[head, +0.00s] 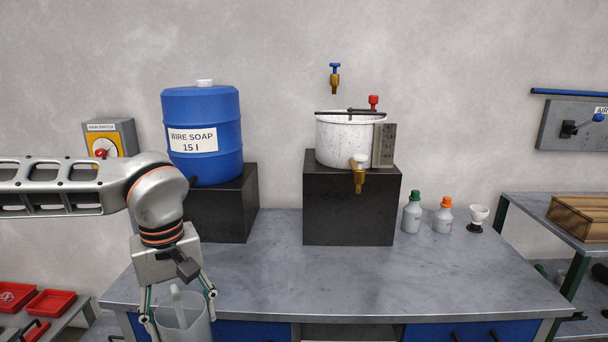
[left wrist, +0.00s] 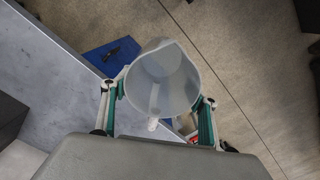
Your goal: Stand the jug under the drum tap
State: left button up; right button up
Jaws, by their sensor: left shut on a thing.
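The jug (head: 184,320) is a pale grey translucent vessel with a handle. My left gripper (head: 181,307) is shut on it from above, one finger on each side. The jug hangs at the front left edge of the bench, its bottom cut off by the picture. In the left wrist view the jug (left wrist: 166,85) shows its open, empty-looking mouth between the fingers. The blue drum (head: 205,135), labelled WIRE SOAP 15 L, stands on a black block (head: 232,215) behind. A small dark part at its lower front may be the tap, partly hidden by my arm. My right gripper is out of view.
A white pot (head: 343,140) with a brass tap (head: 359,175) stands on another black block (head: 347,210). The middle of the grey bench (head: 300,277) is clear.

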pick_arm(q)
jog(key=s+a+f+m, duration=0.1)
jog(key=f+m, duration=0.1)
jog(key=s+a+f+m, duration=0.1)
jog(key=f+m, duration=0.1)
jog(key=f, duration=0.1)
jog(key=s+a+f+m, duration=0.1)
jog(key=f+m, duration=0.1)
jog(key=f, duration=0.1)
jog(key=shift+m, duration=0.3)
jog(key=shift+a+r, duration=0.1)
